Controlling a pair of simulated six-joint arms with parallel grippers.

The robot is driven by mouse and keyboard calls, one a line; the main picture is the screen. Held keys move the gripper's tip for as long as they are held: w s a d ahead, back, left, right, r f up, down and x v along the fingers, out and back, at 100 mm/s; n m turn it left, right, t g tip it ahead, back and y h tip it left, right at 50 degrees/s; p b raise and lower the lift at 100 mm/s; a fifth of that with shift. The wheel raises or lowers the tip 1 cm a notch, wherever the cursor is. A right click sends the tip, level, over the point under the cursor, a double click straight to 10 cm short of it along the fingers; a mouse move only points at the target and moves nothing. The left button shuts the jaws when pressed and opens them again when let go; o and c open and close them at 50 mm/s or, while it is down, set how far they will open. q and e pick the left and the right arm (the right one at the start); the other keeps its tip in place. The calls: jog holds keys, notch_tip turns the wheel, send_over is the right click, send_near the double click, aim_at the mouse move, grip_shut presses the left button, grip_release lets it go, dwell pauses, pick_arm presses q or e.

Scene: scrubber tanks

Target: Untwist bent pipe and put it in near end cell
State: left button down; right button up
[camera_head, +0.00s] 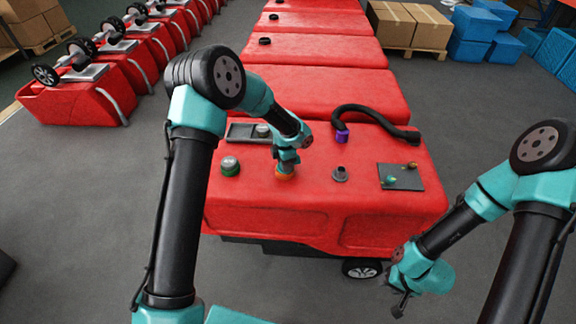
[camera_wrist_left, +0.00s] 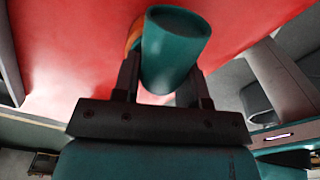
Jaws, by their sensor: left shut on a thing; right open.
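My left gripper (camera_head: 286,158) is over the front red tank (camera_head: 300,220), pointing down. In the left wrist view its fingers (camera_wrist_left: 158,88) are shut on the teal bent pipe (camera_wrist_left: 170,60), a thick rounded tube. An orange ring (camera_wrist_left: 134,34) shows behind the pipe; in the head view an orange part (camera_head: 284,175) sits at the tank top under the gripper. Whether the pipe is seated in it is hidden. A dark tray (camera_head: 240,130) with cells lies behind the gripper, partly covered by my left arm. My right gripper (camera_head: 402,302) is open and empty, off the tank's front right.
A grey-capped green fitting (camera_head: 230,168) stands left of the gripper. A grey flange (camera_head: 340,175) stands to the right. A black hose with a purple collar (camera_head: 342,134) lies behind. A grey plate (camera_head: 402,180) with small coloured parts lies at the right.

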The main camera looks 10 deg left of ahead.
pick_arm(q)
jog(key=shift+r, duration=1.1)
dwell(0.9)
jog(key=shift+r, duration=2.35)
jog(key=shift+a, duration=0.1)
